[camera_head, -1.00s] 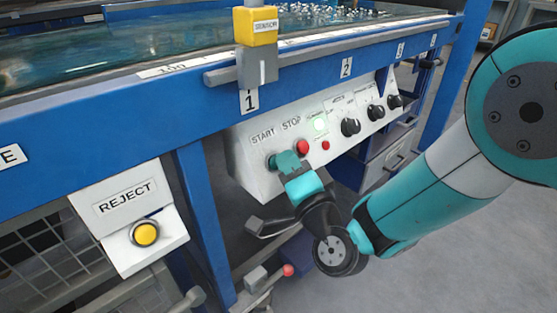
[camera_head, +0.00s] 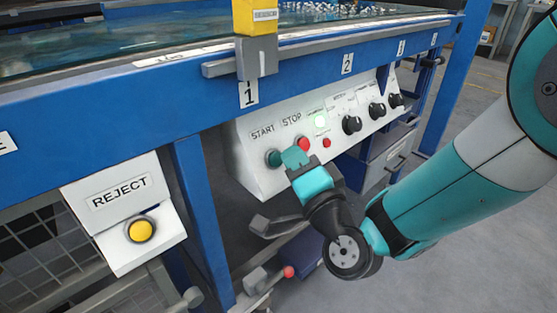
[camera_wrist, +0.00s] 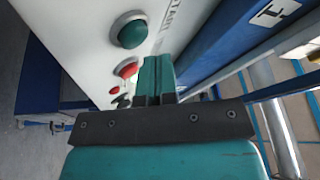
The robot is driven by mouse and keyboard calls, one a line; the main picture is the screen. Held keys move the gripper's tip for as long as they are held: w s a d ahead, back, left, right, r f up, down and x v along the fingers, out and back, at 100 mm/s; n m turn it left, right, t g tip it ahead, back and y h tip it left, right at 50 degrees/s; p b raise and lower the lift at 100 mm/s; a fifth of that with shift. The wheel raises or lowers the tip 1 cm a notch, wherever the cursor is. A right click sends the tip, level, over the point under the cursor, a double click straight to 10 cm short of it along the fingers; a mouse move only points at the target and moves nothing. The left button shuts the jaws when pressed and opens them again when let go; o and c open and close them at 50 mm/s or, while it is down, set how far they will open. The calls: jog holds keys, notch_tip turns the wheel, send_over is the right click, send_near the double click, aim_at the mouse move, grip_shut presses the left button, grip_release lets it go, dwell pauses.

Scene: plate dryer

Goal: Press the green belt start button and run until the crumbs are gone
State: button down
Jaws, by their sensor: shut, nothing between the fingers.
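The green start button (camera_head: 273,158) sits on the white control panel (camera_head: 259,182) under the START label. It shows large and uncovered in the wrist view (camera_wrist: 132,30). The red stop button (camera_head: 302,143) is just to its right; it also shows in the wrist view (camera_wrist: 126,69). My gripper (camera_head: 292,156) is shut and empty, its teal fingertips close to the panel near the two buttons. In the wrist view the closed fingers (camera_wrist: 156,72) lie beside the buttons, not over the green one. Whether they touch the panel I cannot tell.
The conveyor belt (camera_head: 130,45) runs above, with small bright bits (camera_head: 335,10) at its far end. A yellow sensor (camera_head: 256,17) hangs on the rail. A REJECT box with a yellow button (camera_head: 141,230) is at left. Black knobs (camera_head: 351,125) line the panel's right.

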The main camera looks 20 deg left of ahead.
jog(key=d+b, duration=0.1)
jog(key=s+d+r+b, duration=0.1)
jog(key=d+r+b, duration=0.1)
jog(key=d, duration=0.1)
jog(key=shift+s+r+b, duration=0.25)
jog(key=shift+s+b, duration=0.05)
jog(key=shift+s, duration=0.05)
dwell(0.7)
